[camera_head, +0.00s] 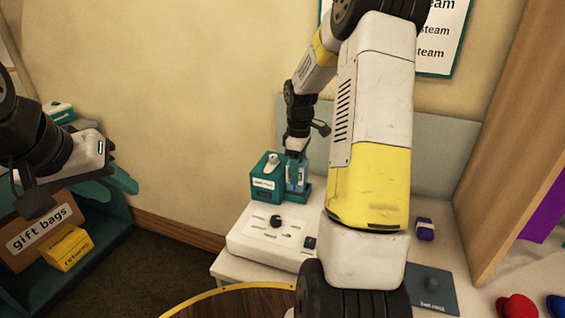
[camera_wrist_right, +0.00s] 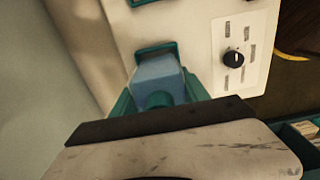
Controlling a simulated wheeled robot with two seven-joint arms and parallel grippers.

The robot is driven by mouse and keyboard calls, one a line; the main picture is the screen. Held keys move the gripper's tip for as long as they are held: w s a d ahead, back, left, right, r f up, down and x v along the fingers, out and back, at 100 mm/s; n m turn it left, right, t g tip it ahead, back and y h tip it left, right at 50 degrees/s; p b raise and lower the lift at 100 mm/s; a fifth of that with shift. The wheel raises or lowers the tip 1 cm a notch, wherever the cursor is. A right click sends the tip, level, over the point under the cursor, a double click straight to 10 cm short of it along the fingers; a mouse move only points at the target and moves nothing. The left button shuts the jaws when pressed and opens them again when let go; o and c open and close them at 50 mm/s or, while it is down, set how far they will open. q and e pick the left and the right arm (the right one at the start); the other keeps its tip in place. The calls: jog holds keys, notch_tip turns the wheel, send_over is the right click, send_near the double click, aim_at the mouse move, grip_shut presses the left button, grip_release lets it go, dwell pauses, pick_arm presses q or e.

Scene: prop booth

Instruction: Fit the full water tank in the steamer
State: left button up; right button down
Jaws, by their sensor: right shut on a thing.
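The water tank (camera_head: 301,178) is a clear blue block with a teal cap, which shows in the right wrist view (camera_wrist_right: 158,80). My right gripper (camera_head: 296,158) is shut on it, with teal fingers on both sides (camera_wrist_right: 158,103). The steamer (camera_head: 250,238) is a white base with a black knob. A teal-rimmed slot (camera_wrist_right: 155,47) lies at the tank's far end; I cannot tell whether the tank is fully seated. My left gripper (camera_head: 112,180) hangs at the left, away from the steamer, its teal fingers apart and empty.
A teal box (camera_head: 266,186) with a white label stands just left of the tank. A purple item (camera_head: 425,229) and a dark teal board (camera_head: 432,287) lie right of my right arm. A shelf with a gift bags box (camera_head: 42,232) is at left. A round wooden surface (camera_head: 235,303) is in front.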

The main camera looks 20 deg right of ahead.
jog(key=shift+f, duration=0.4)
dwell(0.5)
jog(key=shift+f, duration=0.45)
jog(key=shift+f, duration=0.25)
dwell(0.3)
jog(key=shift+f, duration=0.3)
jog(key=shift+c, duration=2.4)
grip_release()
